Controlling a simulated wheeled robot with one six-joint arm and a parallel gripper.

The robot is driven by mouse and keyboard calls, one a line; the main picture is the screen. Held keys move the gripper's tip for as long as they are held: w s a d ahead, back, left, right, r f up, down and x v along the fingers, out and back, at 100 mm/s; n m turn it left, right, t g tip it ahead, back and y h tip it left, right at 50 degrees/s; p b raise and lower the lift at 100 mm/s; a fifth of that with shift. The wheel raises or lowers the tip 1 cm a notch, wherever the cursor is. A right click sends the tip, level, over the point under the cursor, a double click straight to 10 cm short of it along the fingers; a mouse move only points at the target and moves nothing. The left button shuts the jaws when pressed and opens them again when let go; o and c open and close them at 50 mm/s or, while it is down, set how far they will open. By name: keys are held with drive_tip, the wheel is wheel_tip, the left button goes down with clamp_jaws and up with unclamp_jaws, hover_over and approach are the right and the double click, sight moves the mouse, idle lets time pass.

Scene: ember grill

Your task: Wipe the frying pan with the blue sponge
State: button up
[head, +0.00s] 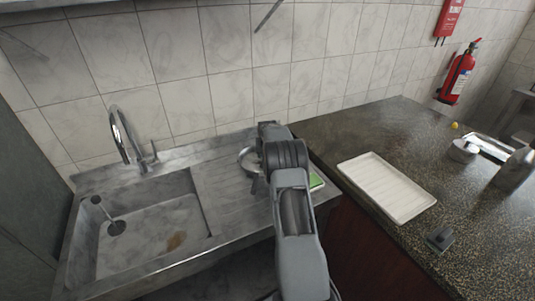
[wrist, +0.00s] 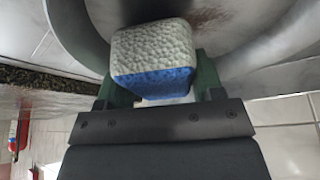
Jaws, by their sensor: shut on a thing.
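The blue sponge (wrist: 153,82), blue with a pale, pitted layer, sits between the green fingers of my gripper (wrist: 155,76) in the wrist view. My gripper is shut on it. The grey metal frying pan (wrist: 258,60) fills the upper wrist view behind the sponge, with a brownish stain (wrist: 212,18) on its inner surface. The sponge overlaps the pan's inside in this view; I cannot tell whether they touch. In the head view the pan (head: 247,160) shows partly on the drainboard beside the sink. My arm hides the rest of it, the sponge and my fingers.
The sink basin (head: 150,245) with a tall faucet (head: 121,135) lies to the left. A green item (head: 316,181) lies right of my arm. On the dark counter are a white tray (head: 368,172), a small dark object (head: 440,239) and metal ware (head: 463,150). The tiled wall stands behind.

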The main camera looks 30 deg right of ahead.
sight(252, 164)
drive_tip(key=shift+f+b, duration=0.4)
drive_tip(key=shift+f, duration=0.15)
drive_tip(key=shift+w+a+b, duration=0.15)
drive_tip(key=shift+a+b, duration=0.2)
drive_tip(key=shift+a, duration=0.65)
drive_tip(key=shift+w+a+b, duration=0.15)
drive_tip(key=shift+a+b, duration=0.15)
drive_tip(key=shift+a, duration=0.7)
drive_tip(key=shift+w+a+f+b, duration=0.15)
drive_tip(key=shift+a+b, duration=0.2)
drive_tip(key=shift+a, duration=0.55)
drive_tip(key=shift+w+a+r+b, duration=0.1)
drive_tip(key=shift+a+b, duration=0.25)
drive_tip(key=shift+a, duration=0.5)
drive_tip(key=shift+a+f, duration=0.1)
drive_tip(key=shift+f, duration=0.05)
drive_tip(key=shift+s+d, duration=0.2)
drive_tip(key=shift+d, duration=1.1)
drive_tip(key=shift+s+d, duration=0.2)
drive_tip(key=shift+d, duration=1.1)
drive_tip(key=shift+s+d, duration=0.2)
drive_tip(key=shift+d, duration=1.1)
drive_tip(key=shift+r, duration=0.2)
